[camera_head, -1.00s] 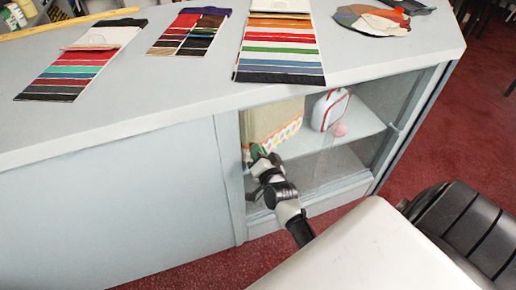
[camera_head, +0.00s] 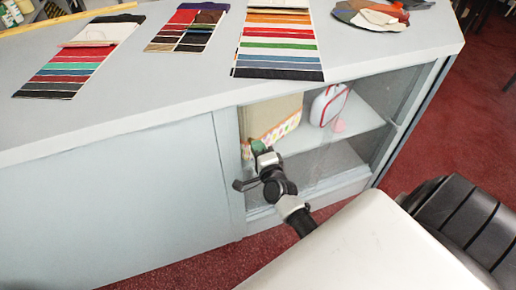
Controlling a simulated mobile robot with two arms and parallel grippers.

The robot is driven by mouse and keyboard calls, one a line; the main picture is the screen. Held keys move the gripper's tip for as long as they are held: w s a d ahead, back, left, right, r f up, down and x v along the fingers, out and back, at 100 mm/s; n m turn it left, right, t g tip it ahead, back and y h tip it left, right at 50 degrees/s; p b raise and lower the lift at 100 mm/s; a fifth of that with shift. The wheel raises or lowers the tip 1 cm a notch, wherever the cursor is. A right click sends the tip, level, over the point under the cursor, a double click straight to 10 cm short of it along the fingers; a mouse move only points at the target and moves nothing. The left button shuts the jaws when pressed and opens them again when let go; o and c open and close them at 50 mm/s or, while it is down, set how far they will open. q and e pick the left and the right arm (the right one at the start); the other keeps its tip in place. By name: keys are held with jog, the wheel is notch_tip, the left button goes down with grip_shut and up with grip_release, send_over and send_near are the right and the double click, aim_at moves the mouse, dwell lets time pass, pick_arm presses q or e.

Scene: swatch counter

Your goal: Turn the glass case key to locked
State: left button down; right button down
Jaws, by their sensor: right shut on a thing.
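The glass case (camera_head: 352,152) is built into the right part of the grey counter, with its pane facing me. My right gripper (camera_head: 259,147) is at the pane's left side, near the frame post, and is shut on a small green thing (camera_head: 257,145) that looks like the key's head. The gripper covers most of it, so the lock and the key's exact angle are hidden. My left gripper is not in view.
Striped swatch cards (camera_head: 280,42) and a round fan of fabric pieces (camera_head: 371,15) lie on the countertop (camera_head: 178,88). Behind the glass are a beige box and a white, red-edged case (camera_head: 328,105). Red carpet (camera_head: 455,130) shows at right.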

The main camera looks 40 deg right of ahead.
jog(key=shift+m, duration=0.3)
jog(key=c, duration=1.3)
grip_release()
jog(key=shift+s, duration=0.1)
jog(key=v, duration=1)
jog(key=shift+s+a, duration=0.15)
jog(key=shift+s, duration=0.15)
jog(key=shift+f, duration=0.1)
